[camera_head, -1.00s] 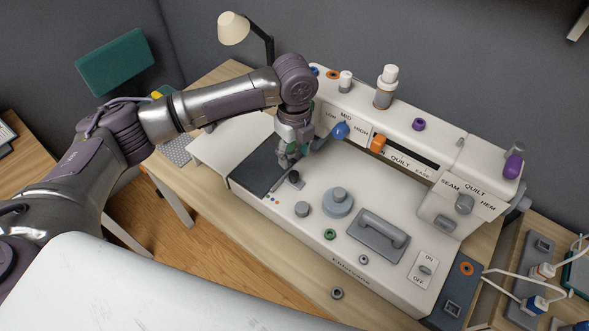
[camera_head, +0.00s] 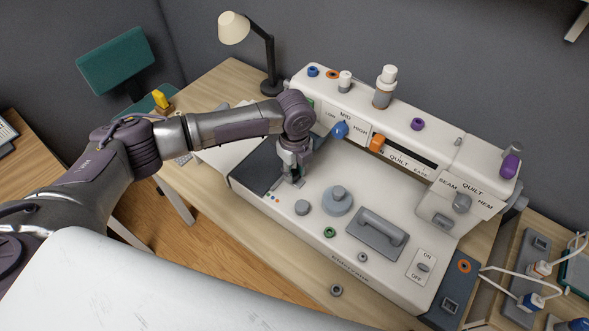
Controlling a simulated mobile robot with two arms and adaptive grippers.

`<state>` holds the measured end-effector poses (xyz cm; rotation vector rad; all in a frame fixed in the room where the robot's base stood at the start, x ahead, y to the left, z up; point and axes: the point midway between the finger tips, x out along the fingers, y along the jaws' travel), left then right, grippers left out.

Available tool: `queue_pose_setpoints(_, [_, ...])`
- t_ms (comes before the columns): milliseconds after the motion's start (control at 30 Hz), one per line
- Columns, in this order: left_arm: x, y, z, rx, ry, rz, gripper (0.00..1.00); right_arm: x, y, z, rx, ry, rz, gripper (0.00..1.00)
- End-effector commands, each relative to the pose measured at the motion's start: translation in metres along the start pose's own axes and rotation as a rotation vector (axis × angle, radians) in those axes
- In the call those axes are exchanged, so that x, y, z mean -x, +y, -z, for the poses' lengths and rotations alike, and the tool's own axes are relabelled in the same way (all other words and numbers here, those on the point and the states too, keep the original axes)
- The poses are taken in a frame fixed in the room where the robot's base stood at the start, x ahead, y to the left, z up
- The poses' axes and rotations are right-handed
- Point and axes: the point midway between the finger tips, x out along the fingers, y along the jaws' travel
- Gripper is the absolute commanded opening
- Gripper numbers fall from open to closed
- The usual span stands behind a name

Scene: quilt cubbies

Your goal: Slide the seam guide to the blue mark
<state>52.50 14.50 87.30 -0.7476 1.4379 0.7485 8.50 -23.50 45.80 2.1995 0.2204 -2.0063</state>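The white sewing machine (camera_head: 310,240) stands on a wooden table. Near the left of its bed is a dark slot plate (camera_head: 280,188), where the seam guide sits. Small coloured marks (camera_head: 272,200), one of them blue, lie at its front edge. My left gripper (camera_head: 293,181) points down right over the guide, with its fingertips at bed height. The fingers cover the guide almost wholly, so I cannot tell whether they grip it or only stand around it. My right gripper is not in view.
A round grey dial (camera_head: 337,201) and a small grey knob (camera_head: 303,208) stand right of the gripper. A grey handle (camera_head: 377,234) lies farther right. The machine's upper arm with a blue lever (camera_head: 340,130) rises behind. A lamp (camera_head: 235,28) stands at the back left.

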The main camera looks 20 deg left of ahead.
Motion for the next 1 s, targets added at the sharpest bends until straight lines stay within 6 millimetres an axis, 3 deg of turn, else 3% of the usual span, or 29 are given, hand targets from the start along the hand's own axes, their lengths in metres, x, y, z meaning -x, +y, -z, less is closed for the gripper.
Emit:
queue_pose_setpoints(33, [0.000, 0.000, 0.000, 0.000, 0.000, 0.000, 0.16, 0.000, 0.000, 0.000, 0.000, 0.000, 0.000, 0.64])
queue_pose_setpoints(133, [0.000, 0.000, 0.000, 0.000, 0.000, 0.000, 0.00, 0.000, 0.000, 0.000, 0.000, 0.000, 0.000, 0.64])
queue_pose_setpoints(400, [0.001, 0.000, 0.001, 0.000, 0.000, 0.000, 0.00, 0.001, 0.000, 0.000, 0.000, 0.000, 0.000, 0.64])
queue_pose_setpoints(567, [0.004, -0.004, 0.014, 0.000, 0.003, -0.001, 0.00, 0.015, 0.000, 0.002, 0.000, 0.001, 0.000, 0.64])
queue_pose_setpoints(833, [0.001, -0.004, 0.015, 0.001, 0.002, 0.001, 0.00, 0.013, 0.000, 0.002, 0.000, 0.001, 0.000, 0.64])
queue_pose_setpoints(867, [0.001, -0.004, 0.015, 0.001, 0.002, 0.001, 0.32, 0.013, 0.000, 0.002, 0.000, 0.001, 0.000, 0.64])
queue_pose_setpoints(1000, [0.001, -0.004, 0.015, 0.001, 0.001, 0.001, 0.53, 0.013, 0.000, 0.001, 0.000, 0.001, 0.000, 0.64])
